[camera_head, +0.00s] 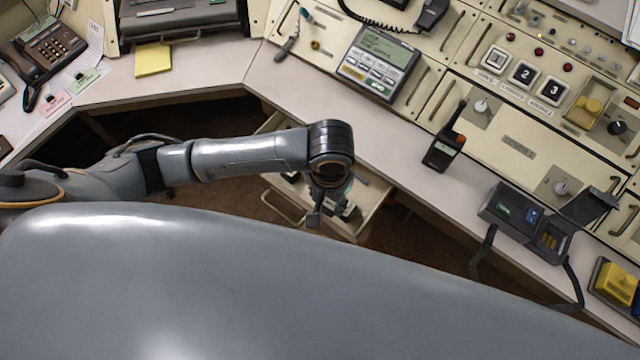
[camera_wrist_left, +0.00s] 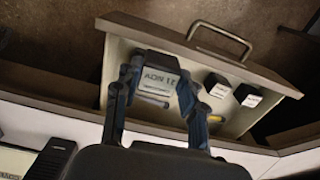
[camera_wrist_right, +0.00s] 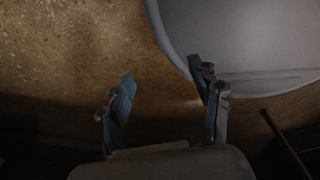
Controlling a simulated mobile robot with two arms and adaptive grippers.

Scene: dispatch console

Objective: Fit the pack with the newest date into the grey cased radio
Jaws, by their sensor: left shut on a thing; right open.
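My left gripper (camera_head: 326,204) is down in the open drawer (camera_head: 376,204). In the left wrist view the gripper (camera_wrist_left: 157,82) is shut on a dark pack (camera_wrist_left: 155,65) with a pale label, which reads upside down as 11 NOV. Two more dark packs (camera_wrist_left: 217,85) (camera_wrist_left: 247,95) with white labels stand in the drawer; their dates are too small to read. The grey cased radio (camera_head: 507,211) is on the desk at the right, its lid (camera_head: 588,205) raised and brass-coloured contacts showing in its bay. My right gripper (camera_wrist_right: 165,80) is open and empty.
A black handheld radio (camera_head: 443,150) stands on the desk between the drawer and the cased radio. A yellow block (camera_head: 617,284) sits at the far right. A strap (camera_head: 575,285) hangs over the desk edge. My body hides the lower head view.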

